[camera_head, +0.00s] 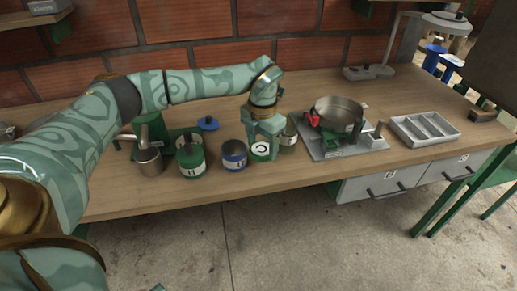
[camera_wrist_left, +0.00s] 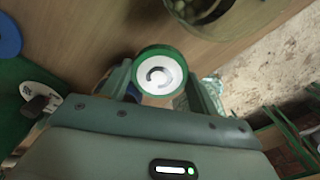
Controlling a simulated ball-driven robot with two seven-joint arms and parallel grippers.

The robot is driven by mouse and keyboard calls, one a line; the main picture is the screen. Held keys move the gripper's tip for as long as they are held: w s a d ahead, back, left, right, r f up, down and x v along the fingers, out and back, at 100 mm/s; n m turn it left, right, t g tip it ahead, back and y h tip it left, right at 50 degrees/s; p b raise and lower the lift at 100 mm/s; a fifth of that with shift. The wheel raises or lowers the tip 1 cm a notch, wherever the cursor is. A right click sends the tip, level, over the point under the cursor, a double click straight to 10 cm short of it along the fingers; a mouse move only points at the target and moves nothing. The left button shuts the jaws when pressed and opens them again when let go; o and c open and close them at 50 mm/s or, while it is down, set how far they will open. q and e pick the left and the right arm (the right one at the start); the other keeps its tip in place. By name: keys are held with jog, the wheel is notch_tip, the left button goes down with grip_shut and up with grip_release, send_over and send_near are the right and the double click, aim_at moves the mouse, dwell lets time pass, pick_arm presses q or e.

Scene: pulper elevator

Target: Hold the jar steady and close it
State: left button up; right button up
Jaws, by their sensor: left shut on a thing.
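My left gripper (camera_head: 262,140) reaches down over the bench and is shut on a small round piece with a green rim and a white top bearing a dark curved mark (camera_head: 260,150). In the left wrist view this green-rimmed piece (camera_wrist_left: 160,76) sits between the two fingers. Whether it is a loose lid or sits on a jar is hidden. A jar with a green band marked 11 (camera_head: 191,161) and a blue-banded jar (camera_head: 234,155) stand upright to the left. Another jar (camera_head: 288,139) stands just right of the gripper, partly hidden by it. My right gripper is out of view.
A metal pot (camera_head: 337,112) with a red part stands on a grey plate to the right. A sectioned tray (camera_head: 424,129) lies beyond it. A metal cup (camera_head: 149,161) and a blue round piece (camera_head: 208,124) are at left. The bench's front edge is close.

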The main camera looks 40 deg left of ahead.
pick_arm(q)
jog(key=w+d+r+p, duration=0.1)
jog(key=d+r+p, duration=0.1)
jog(key=d+r, duration=0.2)
jog(key=w+d+r+p, duration=0.1)
jog(key=d+r+p, duration=0.1)
jog(key=d+r, duration=0.3)
jog(key=shift+d, duration=2.25)
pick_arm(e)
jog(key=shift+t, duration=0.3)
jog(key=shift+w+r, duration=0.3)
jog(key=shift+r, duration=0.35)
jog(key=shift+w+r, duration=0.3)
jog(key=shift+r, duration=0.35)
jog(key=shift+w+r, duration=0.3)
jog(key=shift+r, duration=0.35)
